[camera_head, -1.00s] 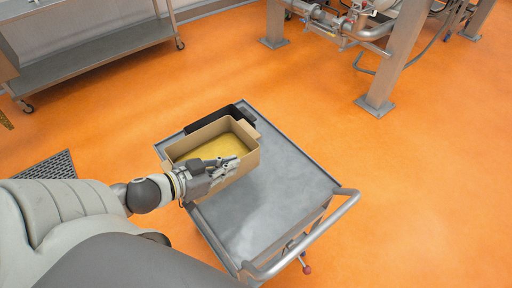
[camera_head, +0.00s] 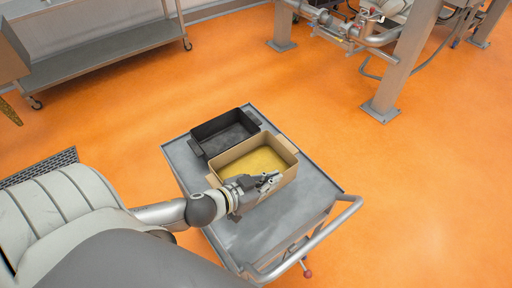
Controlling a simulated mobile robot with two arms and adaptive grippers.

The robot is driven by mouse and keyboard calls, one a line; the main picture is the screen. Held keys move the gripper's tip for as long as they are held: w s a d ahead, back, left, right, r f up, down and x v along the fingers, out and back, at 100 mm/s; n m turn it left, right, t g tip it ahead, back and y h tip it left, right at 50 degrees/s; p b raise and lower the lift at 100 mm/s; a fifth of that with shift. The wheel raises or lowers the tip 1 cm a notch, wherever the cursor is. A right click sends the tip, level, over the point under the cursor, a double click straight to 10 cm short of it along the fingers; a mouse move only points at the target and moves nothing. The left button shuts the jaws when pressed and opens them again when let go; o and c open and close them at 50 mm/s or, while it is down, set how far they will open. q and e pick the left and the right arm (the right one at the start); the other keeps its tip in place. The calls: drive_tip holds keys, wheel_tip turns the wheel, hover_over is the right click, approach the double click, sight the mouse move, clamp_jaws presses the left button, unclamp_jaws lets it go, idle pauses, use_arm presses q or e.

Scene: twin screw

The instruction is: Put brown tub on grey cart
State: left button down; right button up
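The brown tub (camera_head: 282,183) is a tan open box with a yellow inside. It is over the middle of the grey cart (camera_head: 317,205), to the right of a black tub. My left gripper (camera_head: 268,181) is at the tub's near long wall, its fingers reaching over the rim. It looks shut on that wall, though the exact contact is hidden by the hand. I cannot tell whether the tub's bottom touches the cart top. My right gripper is not in view.
The black tub (camera_head: 207,131) stands on the far left part of the cart. The cart's push handle (camera_head: 318,242) is at the near right. A steel shelf table (camera_head: 105,55) and metal machine legs (camera_head: 400,70) stand farther back on open orange floor.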

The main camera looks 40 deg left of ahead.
use_arm(q)
drive_tip(key=shift+w+d+f+p, duration=0.1)
drive_tip(key=shift+w+d+f, duration=0.45)
drive_tip(key=shift+f, duration=0.8)
drive_tip(key=shift+w+d+f+p, duration=0.2)
drive_tip(key=shift+d+f, duration=0.5)
drive_tip(key=shift+f, duration=0.7)
drive_tip(key=shift+w+d+f+p, duration=0.1)
drive_tip(key=shift+w+d+f, duration=0.45)
drive_tip(key=shift+f, duration=0.8)
drive_tip(key=shift+s+d, duration=0.1)
drive_tip(key=shift+s, duration=0.05)
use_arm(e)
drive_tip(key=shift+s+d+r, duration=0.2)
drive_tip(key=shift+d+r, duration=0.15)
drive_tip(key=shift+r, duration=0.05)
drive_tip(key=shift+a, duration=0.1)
use_arm(q)
drive_tip(key=shift+f, duration=0.15)
drive_tip(key=c, duration=1.6)
unclamp_jaws()
drive_tip(key=shift+s, duration=0.2)
drive_tip(key=shift+c, duration=0.2)
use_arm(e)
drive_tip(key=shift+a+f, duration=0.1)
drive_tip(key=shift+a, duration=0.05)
use_arm(q)
drive_tip(key=shift+f, duration=0.1)
